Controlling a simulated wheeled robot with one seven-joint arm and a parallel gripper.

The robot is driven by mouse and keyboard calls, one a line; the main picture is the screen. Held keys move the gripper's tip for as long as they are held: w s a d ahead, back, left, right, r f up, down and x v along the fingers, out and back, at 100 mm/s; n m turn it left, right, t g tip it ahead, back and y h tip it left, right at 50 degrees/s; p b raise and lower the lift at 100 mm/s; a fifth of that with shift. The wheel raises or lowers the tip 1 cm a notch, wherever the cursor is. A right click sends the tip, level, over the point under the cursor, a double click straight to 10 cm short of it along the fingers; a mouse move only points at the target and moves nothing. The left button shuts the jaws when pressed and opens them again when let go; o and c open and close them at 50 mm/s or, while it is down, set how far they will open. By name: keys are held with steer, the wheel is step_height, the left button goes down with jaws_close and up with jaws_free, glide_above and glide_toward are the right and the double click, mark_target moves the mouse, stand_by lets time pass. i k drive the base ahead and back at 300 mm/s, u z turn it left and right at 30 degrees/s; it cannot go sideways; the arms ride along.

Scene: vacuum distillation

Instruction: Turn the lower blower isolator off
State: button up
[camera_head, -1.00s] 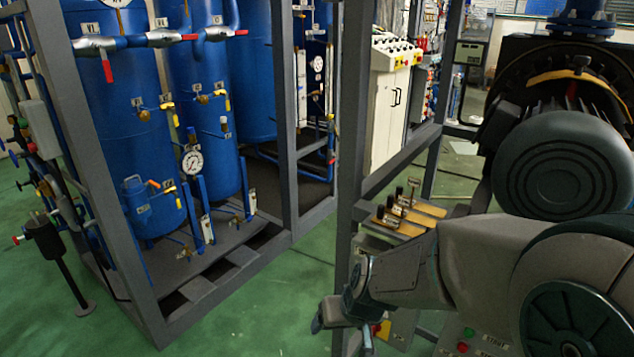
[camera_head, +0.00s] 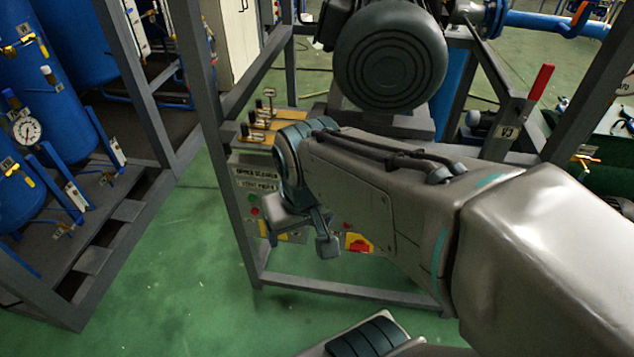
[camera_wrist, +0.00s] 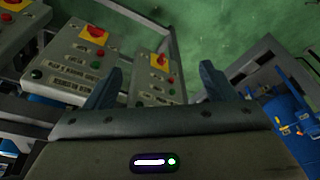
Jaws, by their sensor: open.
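Red-on-yellow isolator switches sit on grey control panels on the frame. In the wrist view, one isolator (camera_wrist: 160,62) is on the end panel (camera_wrist: 150,90), between my fingers in the picture. Another isolator (camera_wrist: 95,33) is on the middle panel (camera_wrist: 75,55), left of my fingers. In the head view, a red isolator knob (camera_head: 358,243) shows right of my gripper (camera_head: 298,238). The left panel's label (camera_head: 257,180) seems to read "upper blower"; I cannot tell which switch is the lower blower's. My gripper is open and empty, apart from the knobs as far as I see.
A third panel isolator (camera_wrist: 15,5) shows at the wrist view's top left corner. Grey frame posts (camera_head: 205,100) stand close left of my arm. A large motor (camera_head: 390,60) is above the panels. Green floor (camera_head: 190,270) is clear in front.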

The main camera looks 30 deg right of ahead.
mark_target(359, 246)
steer(key=u, duration=1.8)
steer(key=k, duration=0.95)
steer(key=z, duration=1.8)
